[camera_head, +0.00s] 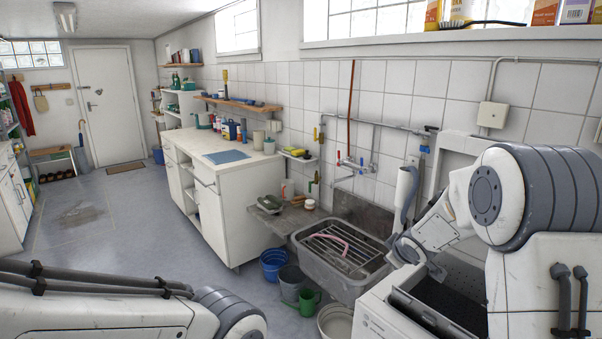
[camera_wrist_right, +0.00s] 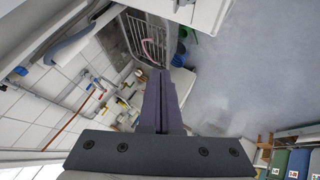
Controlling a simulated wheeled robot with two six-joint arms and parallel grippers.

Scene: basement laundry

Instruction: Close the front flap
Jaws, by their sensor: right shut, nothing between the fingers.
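A white top-loading washing machine (camera_head: 378,318) stands at the lower right in the head view, its top open on a dark inside. A dark grey panel (camera_head: 425,314) lies along the front of this opening; I cannot tell for sure whether it is the front flap. My right arm reaches over the machine and hides part of the opening. In the wrist view my right gripper (camera_wrist_right: 160,78) is shut and empty, its fingers together and touching nothing that I can see. Only my left arm shows at the lower left of the head view; its gripper is outside the picture.
A grey sink (camera_head: 330,285) with a rack and pink hose stands left of the machine. Buckets (camera_head: 273,263) and a green watering can (camera_head: 305,302) stand on the floor by it. A white cabinet (camera_head: 240,215) is further back.

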